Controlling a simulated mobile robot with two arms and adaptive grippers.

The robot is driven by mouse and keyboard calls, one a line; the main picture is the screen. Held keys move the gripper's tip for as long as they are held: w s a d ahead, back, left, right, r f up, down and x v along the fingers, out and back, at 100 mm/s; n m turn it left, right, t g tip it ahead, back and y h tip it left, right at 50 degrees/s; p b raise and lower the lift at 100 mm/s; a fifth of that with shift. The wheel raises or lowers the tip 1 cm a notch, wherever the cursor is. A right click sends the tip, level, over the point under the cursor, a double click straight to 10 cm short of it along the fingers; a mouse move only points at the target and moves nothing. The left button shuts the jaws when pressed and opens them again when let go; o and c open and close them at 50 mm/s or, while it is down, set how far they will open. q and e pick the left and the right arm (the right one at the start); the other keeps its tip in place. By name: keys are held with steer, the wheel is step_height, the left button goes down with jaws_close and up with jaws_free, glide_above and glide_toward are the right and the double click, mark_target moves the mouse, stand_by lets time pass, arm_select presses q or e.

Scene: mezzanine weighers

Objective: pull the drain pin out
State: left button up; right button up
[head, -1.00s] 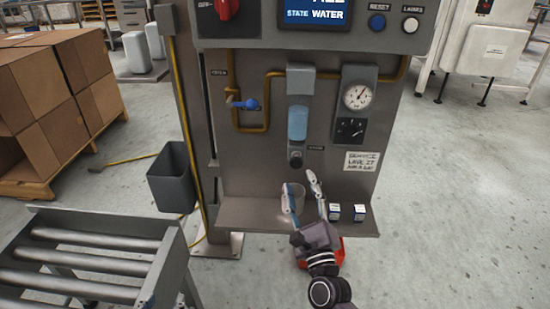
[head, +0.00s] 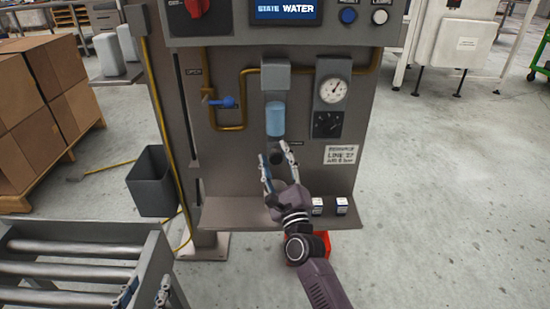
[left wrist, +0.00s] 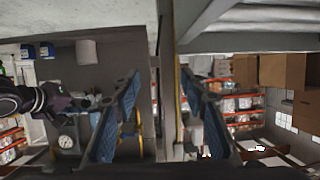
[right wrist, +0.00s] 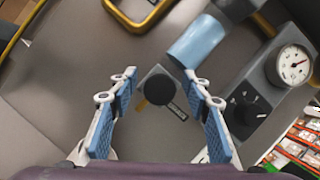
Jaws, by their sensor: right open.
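The drain pin appears to be the dark round knob (right wrist: 158,90) on a square grey block below the blue filter bowl (head: 275,118), which also shows in the right wrist view (right wrist: 196,42). In the head view my fingers partly cover the knob. My right gripper (head: 276,152) is open, its fingers pointing at the panel. In the right wrist view its fingertips (right wrist: 158,78) lie on either side of the knob, with a gap to each; I cannot tell the depth left. My left gripper (left wrist: 163,85) is open and empty, low at the left by the roller conveyor.
A grey cup (left wrist: 87,53) stands on the panel's shelf (head: 235,212). Two small white-and-blue boxes (head: 329,206) are to its right. A gauge (head: 333,91) and a blue-handled valve (head: 225,102) flank the bowl. A grey bin (head: 152,182) and the roller conveyor (head: 70,250) are at left.

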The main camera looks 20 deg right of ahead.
mark_target(273, 158)
jaws_close()
steer(key=shift+s+a+p, duration=0.2)
steer(key=shift+s+p, duration=0.1)
steer(key=shift+s, duration=0.35)
steer(key=shift+s+a+p, duration=0.2)
steer(key=shift+s+p, duration=0.05)
steer(key=shift+s, duration=0.35)
steer(key=shift+f, duration=0.2)
arm_select(q)
steer(key=s+a+f+g+y, duration=0.1)
steer(key=s+f+g, duration=0.2)
steer(key=f, duration=0.2)
steer(key=shift+s+a+f, duration=0.15)
steer(key=shift+a, duration=0.15)
arm_select(e)
steer(key=shift+a, duration=0.1)
steer(key=shift+c, duration=1.8)
jaws_free()
steer(key=o, duration=0.4)
steer(key=shift+s+r, duration=0.15)
steer(key=shift+s, duration=0.05)
steer(key=shift+c, duration=0.2)
arm_select(q)
steer(key=shift+s, duration=0.15)
